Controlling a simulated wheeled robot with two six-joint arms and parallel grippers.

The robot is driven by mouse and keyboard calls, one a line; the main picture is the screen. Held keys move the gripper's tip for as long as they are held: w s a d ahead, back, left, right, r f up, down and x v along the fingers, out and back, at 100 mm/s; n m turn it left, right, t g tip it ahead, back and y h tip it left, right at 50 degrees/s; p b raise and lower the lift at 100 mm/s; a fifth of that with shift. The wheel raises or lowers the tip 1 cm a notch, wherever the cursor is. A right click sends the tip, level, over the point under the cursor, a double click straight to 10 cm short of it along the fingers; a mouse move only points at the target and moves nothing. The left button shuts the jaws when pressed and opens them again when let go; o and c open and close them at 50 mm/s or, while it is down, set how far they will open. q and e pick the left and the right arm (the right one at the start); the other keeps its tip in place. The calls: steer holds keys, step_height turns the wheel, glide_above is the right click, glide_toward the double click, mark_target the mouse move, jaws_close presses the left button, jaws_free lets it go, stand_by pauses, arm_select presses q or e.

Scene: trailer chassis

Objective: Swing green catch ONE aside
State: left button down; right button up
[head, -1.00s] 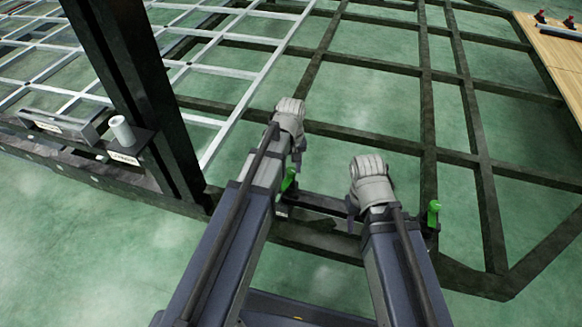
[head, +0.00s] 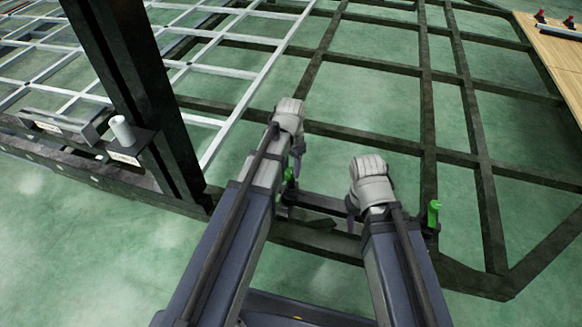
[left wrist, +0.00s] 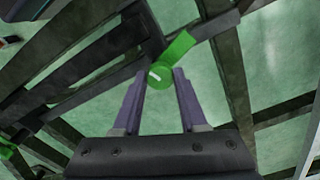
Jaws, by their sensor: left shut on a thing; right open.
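A green catch (left wrist: 176,55) is between the fingertips of my left gripper (left wrist: 160,82) in the left wrist view. Its round pivot with a white line lies between the two fingers, and its flat tab points up and right, past the right finger. In the head view this catch (head: 289,174) is small and partly hidden by my left gripper (head: 296,170), which is shut on it. A second green catch (head: 433,213) stands upright at the right end of the dark crossbar. My right gripper (head: 353,215) is open, empty and left of it. I cannot read which catch is ONE.
Dark chassis beams (head: 427,100) run across the green floor. A thick dark post (head: 135,90) stands at the left, near a white cylinder (head: 122,130) on a labelled bracket. A light grid (head: 215,70) lies behind, and a wooden table (head: 555,55) is at the far right.

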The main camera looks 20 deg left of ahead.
mark_target(291, 170)
arm_select(q)
steer(key=shift+m, duration=2.1)
steer(key=shift+c, duration=2.2)
jaws_free()
steer(key=shift+r, duration=0.1)
step_height(291, 170, up, 8)
steer(key=p, duration=0.8)
steer(key=shift+f, duration=0.2)
